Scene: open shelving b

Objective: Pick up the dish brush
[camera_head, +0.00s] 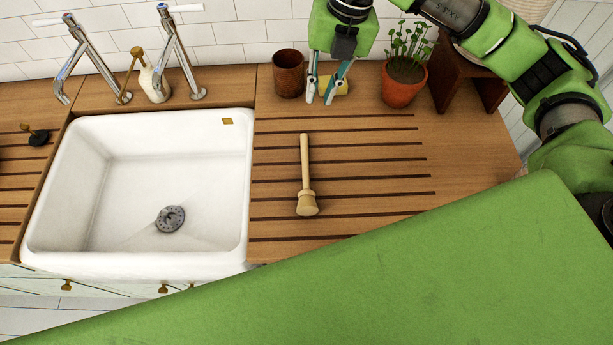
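The dish brush (305,177) lies on the grooved wooden drainboard, right of the sink. Its straight wooden handle points to the back and its round, pale head is toward the front. My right gripper (321,98) points down over the back of the counter, behind the brush and apart from it. Its two fingers are spread with a gap between them. A small yellow thing shows just behind the fingers, partly hidden; I cannot see it being gripped. My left gripper is not in view.
A white sink (120,245) with a drain is to the left. A brown cup (288,73) and a potted plant (404,84) flank the gripper. A wooden stand (466,80) is at the back right. The drainboard around the brush is clear.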

